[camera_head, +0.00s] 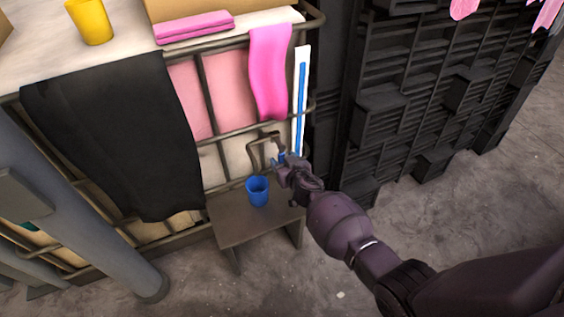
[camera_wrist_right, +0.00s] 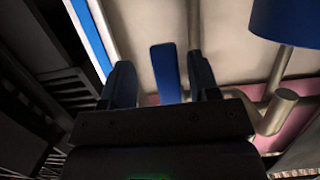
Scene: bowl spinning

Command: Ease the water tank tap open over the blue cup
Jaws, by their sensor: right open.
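The blue cup (camera_head: 258,191) stands upright on a small grey-brown stool (camera_head: 236,222) in the head view. A cream tank front with a metal pipe frame is behind it. My right gripper (camera_head: 282,165) is above and to the right of the cup, close to the tank. In the right wrist view its two dark fingers (camera_wrist_right: 163,82) are open. A blue flat piece, seemingly the tap handle (camera_wrist_right: 165,72), shows between them with gaps on both sides. A large blue round shape (camera_wrist_right: 288,22) is at the upper right there; I cannot tell what it is. My left gripper is out of view.
A vertical blue-and-white strip (camera_head: 300,95) runs up beside the tap. A pink cloth (camera_head: 270,72) and a black cloth (camera_head: 120,135) hang on the rails. A yellow cup (camera_head: 90,22) and folded pink cloths (camera_head: 194,27) lie on top. Dark shelving (camera_head: 425,95) stands right.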

